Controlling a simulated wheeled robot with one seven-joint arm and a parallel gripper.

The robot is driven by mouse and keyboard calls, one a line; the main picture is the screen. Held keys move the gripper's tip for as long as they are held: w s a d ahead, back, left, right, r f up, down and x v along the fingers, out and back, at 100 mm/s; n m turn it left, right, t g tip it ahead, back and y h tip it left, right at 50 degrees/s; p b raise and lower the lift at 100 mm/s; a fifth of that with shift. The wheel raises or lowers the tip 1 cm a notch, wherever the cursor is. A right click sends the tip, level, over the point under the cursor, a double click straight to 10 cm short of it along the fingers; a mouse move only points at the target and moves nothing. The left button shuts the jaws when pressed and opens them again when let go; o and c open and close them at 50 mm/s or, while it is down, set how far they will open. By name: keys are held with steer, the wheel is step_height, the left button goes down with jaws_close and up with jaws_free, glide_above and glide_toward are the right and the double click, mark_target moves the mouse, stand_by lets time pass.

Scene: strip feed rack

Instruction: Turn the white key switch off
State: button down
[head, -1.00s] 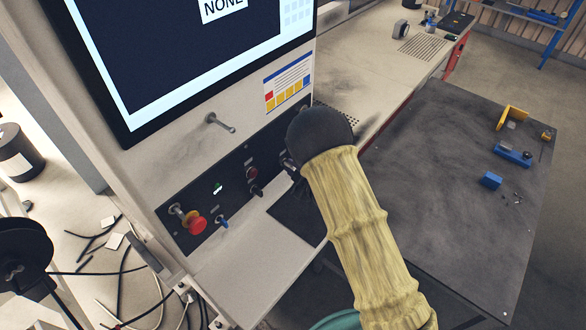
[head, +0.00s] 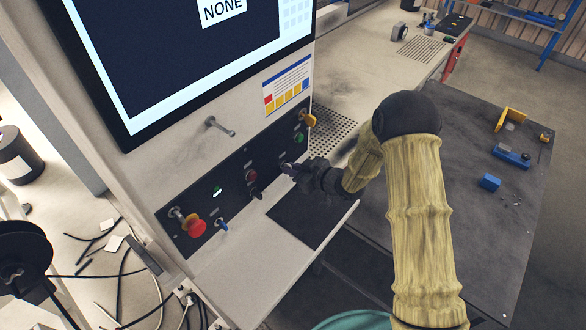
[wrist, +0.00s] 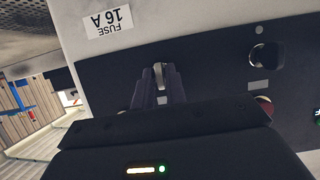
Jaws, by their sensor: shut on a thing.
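My gripper (head: 288,168) is at the right half of the dark control panel (head: 236,195), its fingers reaching the panel face. In the wrist view the two fingers (wrist: 159,88) are shut on a small pale upright piece, the white key switch (wrist: 160,73). The fingers hide its sides and lower part. In the head view my gripper covers most of the switch, and I cannot read its turned position.
A black round knob (wrist: 266,56) is near my fingers. A grey ledge (head: 250,255) lies below.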

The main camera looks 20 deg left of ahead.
stand_by(0.3)
steer(key=c, duration=1.6)
jaws_free()
steer(key=shift+o, duration=0.2)
steer(key=b+v, duration=0.3)
steer(key=v, duration=1.4)
steer(key=shift+d+r+b, duration=0.2)
steer(key=shift+d+b, duration=0.05)
steer(key=shift+b, duration=0.15)
steer(key=shift+w, duration=0.15)
